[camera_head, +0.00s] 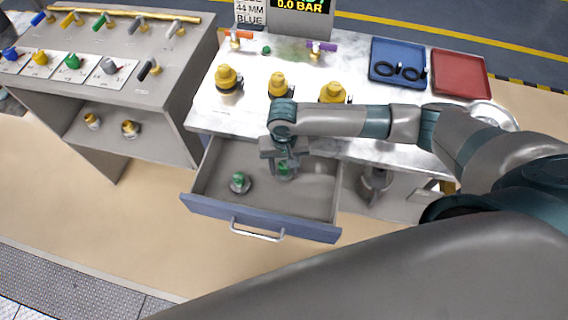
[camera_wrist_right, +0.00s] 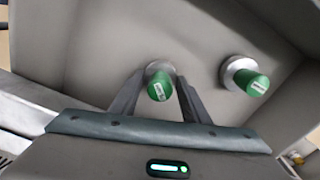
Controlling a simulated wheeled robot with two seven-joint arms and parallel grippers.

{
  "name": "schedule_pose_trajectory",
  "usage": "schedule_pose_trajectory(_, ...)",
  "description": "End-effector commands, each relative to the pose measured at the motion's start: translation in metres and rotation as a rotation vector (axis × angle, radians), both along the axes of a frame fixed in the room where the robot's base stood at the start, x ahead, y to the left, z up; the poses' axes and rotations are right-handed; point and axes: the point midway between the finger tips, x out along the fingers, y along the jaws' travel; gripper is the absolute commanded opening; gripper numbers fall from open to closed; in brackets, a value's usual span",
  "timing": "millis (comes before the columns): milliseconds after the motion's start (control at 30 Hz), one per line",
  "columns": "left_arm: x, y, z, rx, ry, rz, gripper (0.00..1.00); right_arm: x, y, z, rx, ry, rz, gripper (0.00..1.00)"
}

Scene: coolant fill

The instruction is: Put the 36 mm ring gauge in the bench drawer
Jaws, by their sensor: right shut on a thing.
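The bench drawer (camera_head: 262,225) is pulled open, with a blue front and a grey inside. My right gripper (camera_head: 284,166) reaches down into it and is shut on a green-topped metal piece (camera_wrist_right: 158,85), taken to be the ring gauge; its label is too small to read. The held piece is inside the drawer outline, low over or on the floor; I cannot tell which. A second, similar green-topped piece (camera_head: 239,183) stands on the drawer floor to the left, and it also shows in the right wrist view (camera_wrist_right: 249,81). My left gripper is out of view.
The bench top (camera_head: 210,108) carries several yellow-capped fittings (camera_head: 228,77), a blue tray (camera_head: 385,54) with black rings and a red tray (camera_head: 460,72). A grey side bench (camera_head: 130,75) with coloured handles stands left. The drawer's right part is clear.

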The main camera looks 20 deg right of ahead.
Motion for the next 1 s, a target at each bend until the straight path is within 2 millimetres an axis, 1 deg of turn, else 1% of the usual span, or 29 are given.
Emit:
schedule_pose_trajectory(433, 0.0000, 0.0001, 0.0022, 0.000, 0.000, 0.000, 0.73, 0.0008, 0.0003, -0.0047, 0.000, -0.002, -0.001, 0.19)
schedule_pose_trajectory(467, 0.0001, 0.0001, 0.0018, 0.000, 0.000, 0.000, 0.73, 0.0011, 0.0002, -0.0046, 0.000, -0.003, -0.001, 0.49)
schedule_pose_trajectory(833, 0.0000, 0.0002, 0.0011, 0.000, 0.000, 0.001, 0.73, 0.0011, 0.0002, -0.0035, 0.000, -0.003, -0.001, 0.50)
schedule_pose_trajectory(1000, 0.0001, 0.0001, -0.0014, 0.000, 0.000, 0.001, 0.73, 0.0010, 0.0007, 0.0052, 0.002, -0.003, -0.001, 0.50)
